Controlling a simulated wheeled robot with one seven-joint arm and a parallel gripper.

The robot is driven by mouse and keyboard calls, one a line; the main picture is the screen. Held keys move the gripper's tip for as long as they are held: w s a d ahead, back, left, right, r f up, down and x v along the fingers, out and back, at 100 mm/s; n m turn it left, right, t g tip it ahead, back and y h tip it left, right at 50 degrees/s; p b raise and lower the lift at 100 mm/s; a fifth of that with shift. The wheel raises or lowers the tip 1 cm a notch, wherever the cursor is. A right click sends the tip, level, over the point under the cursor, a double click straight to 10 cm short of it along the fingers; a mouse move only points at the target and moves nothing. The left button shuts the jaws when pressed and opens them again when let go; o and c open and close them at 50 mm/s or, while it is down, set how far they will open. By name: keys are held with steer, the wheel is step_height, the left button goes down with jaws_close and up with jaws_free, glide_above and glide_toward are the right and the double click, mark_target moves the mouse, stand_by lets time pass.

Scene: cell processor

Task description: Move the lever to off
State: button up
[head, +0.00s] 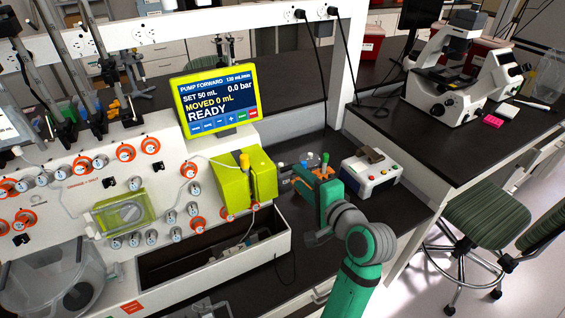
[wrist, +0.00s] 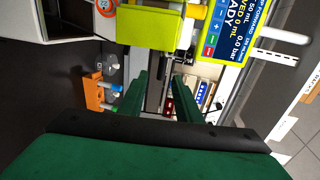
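I cannot make out for certain which part is the lever. A yellow upright piece (head: 245,162) stands on the lime-green pump block (head: 262,178), beside the screen, in the head view. In the wrist view the pump block (wrist: 150,25) is at the top, with a yellow-orange piece (wrist: 197,11) at its right end. My gripper (head: 312,180) is to the right of the pump block, over the dark bench, in the head view. In the wrist view my gripper (wrist: 160,88) has its green fingers apart, with nothing seen held between them.
The screen (head: 215,100) reads READY. A white box with coloured buttons (head: 370,174) stands right of my gripper. An orange part with blue pieces (wrist: 93,92) is left of the fingers in the wrist view. An open dark recess (head: 190,262) lies below the pump block.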

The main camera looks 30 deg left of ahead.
steer(key=x, duration=1.1)
steer(key=shift+s+r, duration=0.1)
steer(key=shift+r, duration=0.05)
jaws_close()
